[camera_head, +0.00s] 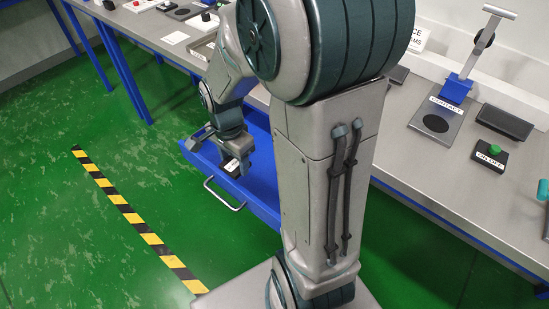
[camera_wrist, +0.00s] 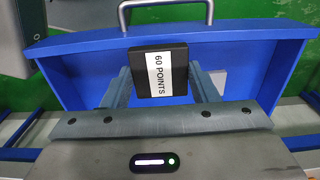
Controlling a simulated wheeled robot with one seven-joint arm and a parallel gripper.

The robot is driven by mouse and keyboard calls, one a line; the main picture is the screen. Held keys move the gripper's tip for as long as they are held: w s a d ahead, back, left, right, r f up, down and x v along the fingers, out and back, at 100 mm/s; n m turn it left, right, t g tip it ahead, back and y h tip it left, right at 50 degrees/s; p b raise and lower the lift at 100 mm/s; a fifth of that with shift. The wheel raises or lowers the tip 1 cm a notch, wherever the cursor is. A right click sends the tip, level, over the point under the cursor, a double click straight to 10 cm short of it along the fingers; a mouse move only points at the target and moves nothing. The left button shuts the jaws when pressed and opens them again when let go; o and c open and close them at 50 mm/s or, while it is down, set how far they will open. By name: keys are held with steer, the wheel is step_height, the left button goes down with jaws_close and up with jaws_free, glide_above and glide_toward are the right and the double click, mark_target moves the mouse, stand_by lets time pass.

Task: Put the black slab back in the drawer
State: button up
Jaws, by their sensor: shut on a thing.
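The black slab (camera_wrist: 145,72) with a white label reading "60 POINTS" is between the two fingers of my gripper (camera_wrist: 160,85) in the wrist view. My gripper is shut on it. In the head view my gripper (camera_head: 237,168) holds the slab (camera_head: 232,166), which shows small, over the open blue drawer (camera_head: 262,195). In the wrist view the drawer (camera_wrist: 75,75) is below and around the slab, with its handle (camera_wrist: 165,5) at the top. I cannot tell whether the slab touches the drawer floor. My arm hides part of the drawer in the head view.
The grey bench (camera_head: 420,165) carries a lever stand (camera_head: 462,80) on a plate labelled "CONTACT", a dark block (camera_head: 504,122) and a green-button box (camera_head: 490,155). More small items lie at its far left end. Green floor in front of the drawer is clear, with a striped line (camera_head: 130,217).

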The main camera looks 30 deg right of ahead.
glide_above(270, 169)
step_height(270, 169, down, 7)
steer(key=shift+s+r, duration=0.1)
steer(key=shift+f+b, duration=0.3)
steer(key=shift+f, duration=1.75)
steer(key=shift+f, duration=0.2)
steer(key=o, duration=1.1)
steer(key=shift+r, duration=0.15)
step_height(270, 169, up, 11)
steer(key=p, duration=0.2)
steer(key=s+a+r+n, duration=0.3)
steer(key=s+a+n, duration=0.1)
steer(key=s+a+r+n+t, duration=0.1)
steer(key=s+a+r+n, duration=0.3)
steer(key=n, duration=0.1)
steer(key=s+a+r+n+t, duration=0.1)
steer(key=s+a+r+n, duration=0.2)
steer(key=s+a+n, duration=0.1)
steer(key=shift+a+r+n, duration=0.15)
steer(key=shift+r+n, duration=0.25)
